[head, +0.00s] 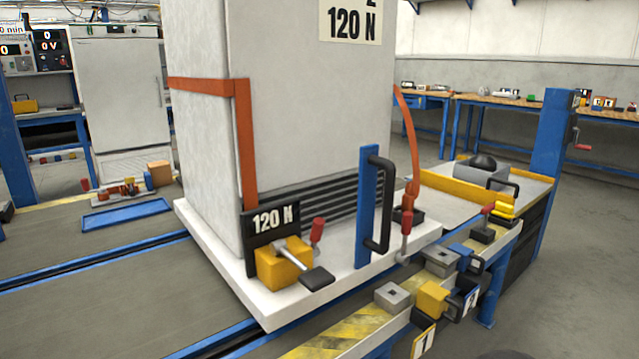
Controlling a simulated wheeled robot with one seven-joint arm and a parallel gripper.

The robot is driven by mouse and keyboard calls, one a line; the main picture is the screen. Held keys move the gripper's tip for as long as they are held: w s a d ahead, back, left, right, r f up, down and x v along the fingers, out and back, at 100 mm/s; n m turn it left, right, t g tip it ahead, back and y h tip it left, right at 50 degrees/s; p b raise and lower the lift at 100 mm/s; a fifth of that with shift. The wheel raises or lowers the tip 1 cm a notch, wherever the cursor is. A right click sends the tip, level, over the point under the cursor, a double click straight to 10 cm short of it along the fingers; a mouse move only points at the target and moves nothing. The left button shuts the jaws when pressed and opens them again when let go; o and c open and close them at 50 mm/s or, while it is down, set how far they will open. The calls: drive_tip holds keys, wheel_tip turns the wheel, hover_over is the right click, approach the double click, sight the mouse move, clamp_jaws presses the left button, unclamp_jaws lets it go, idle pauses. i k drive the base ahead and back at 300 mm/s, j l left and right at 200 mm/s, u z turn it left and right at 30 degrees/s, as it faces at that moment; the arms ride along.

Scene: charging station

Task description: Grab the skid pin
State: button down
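A pin with a red grip and a grey shaft (406,236) stands upright at the right front edge of the white skid (235,290). A second red grip (317,231) sticks up beside a yellow block (282,270) with a grey lever on the skid's front corner. No label tells which of the two is the skid pin. Their lower ends are partly hidden or too small to make out. A tall pale cabinet (290,90) stands on the skid, with orange straps. My gripper is not in view.
A blue post with a black handle (380,205) rises from the skid, left of the upright pin. A striped rail (345,335) with grey and yellow blocks runs along the front right. Floor at the lower right is clear.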

sight(485, 210)
drive_tip(key=i+l, duration=1.4)
drive_tip(key=i, duration=0.2)
